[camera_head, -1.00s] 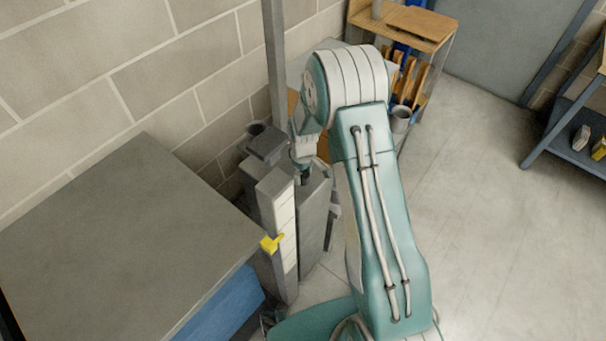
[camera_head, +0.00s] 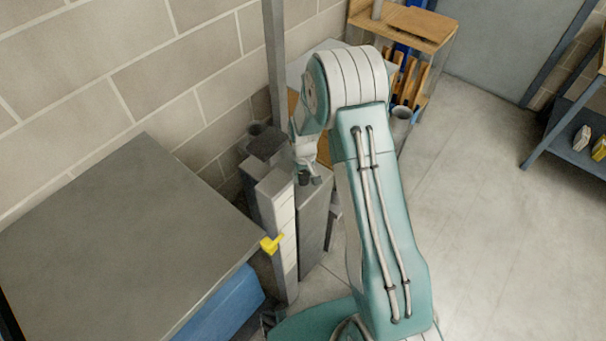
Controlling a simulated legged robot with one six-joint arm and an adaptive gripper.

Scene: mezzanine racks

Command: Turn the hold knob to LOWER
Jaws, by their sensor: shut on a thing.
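My arm reaches down to a grey upright unit (camera_head: 314,222) beside the wall. My gripper (camera_head: 308,180) is small and dark at the arm's end, at the top of this unit. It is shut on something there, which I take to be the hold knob. The knob itself is hidden by the gripper and wrist, so its pointing direction and any LOWER mark cannot be read. A white strip (camera_head: 284,225) runs down the unit's front left, with a yellow tab (camera_head: 270,244) beside it.
A large grey-topped bench (camera_head: 120,240) with a blue side (camera_head: 222,305) fills the lower left. A grey post (camera_head: 274,70) rises behind the unit. A wooden-topped tool stand (camera_head: 415,28) is behind my arm. The floor at right (camera_head: 480,200) is open, up to a shelf rack (camera_head: 580,150).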

